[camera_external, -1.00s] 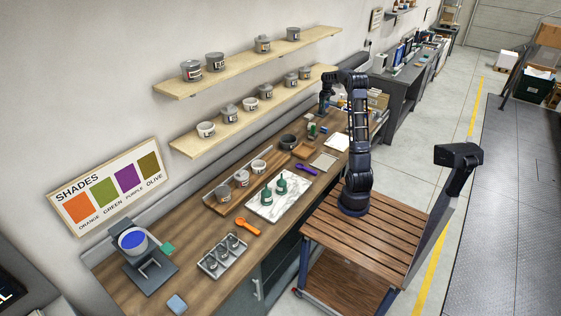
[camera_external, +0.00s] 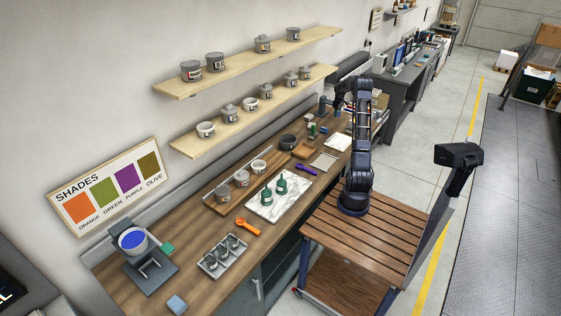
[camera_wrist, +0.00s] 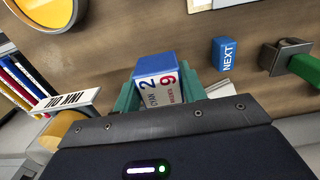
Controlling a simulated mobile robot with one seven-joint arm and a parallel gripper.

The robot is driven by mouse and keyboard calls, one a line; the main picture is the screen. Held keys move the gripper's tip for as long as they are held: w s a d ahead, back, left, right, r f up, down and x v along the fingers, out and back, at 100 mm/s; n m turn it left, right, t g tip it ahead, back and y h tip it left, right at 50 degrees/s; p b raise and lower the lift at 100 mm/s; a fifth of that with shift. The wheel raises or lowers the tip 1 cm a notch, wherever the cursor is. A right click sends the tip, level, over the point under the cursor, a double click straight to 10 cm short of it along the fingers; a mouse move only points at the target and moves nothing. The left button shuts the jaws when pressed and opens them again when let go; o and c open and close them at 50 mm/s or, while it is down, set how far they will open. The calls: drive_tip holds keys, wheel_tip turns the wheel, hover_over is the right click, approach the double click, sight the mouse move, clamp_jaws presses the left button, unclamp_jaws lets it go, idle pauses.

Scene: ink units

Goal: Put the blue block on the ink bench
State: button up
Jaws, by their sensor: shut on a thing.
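My gripper (camera_wrist: 158,88) is shut on a blue block (camera_wrist: 154,67) with a white face printed with dark and red figures; its green fingers lie on either side of it. A second, smaller blue block (camera_wrist: 226,53) marked NEXT stands apart to its right in the wrist view. The ink bench (camera_external: 203,260) is the long wooden counter along the wall; its wooden top also shows in the wrist view (camera_wrist: 125,38). In the external view my gripper (camera_external: 342,98) is over the bench's far end; the held block is too small to make out there. I cannot tell its height above the bench.
A marble slab (camera_external: 263,211) with green bottles lies mid-bench. Shelves (camera_external: 250,117) hang above.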

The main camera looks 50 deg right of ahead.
sight(335, 128)
wheel_tip(335, 128, down, 11)
drive_tip(key=shift+r, duration=0.1)
idle(0.5)
drive_tip(key=shift+f, duration=0.2)
drive_tip(key=o, duration=1)
drive_tip(key=shift+c, duration=0.2)
drive_tip(key=shift+r, duration=0.1)
wheel_tip(335, 128, up, 12)
drive_tip(key=shift+r, duration=0.15)
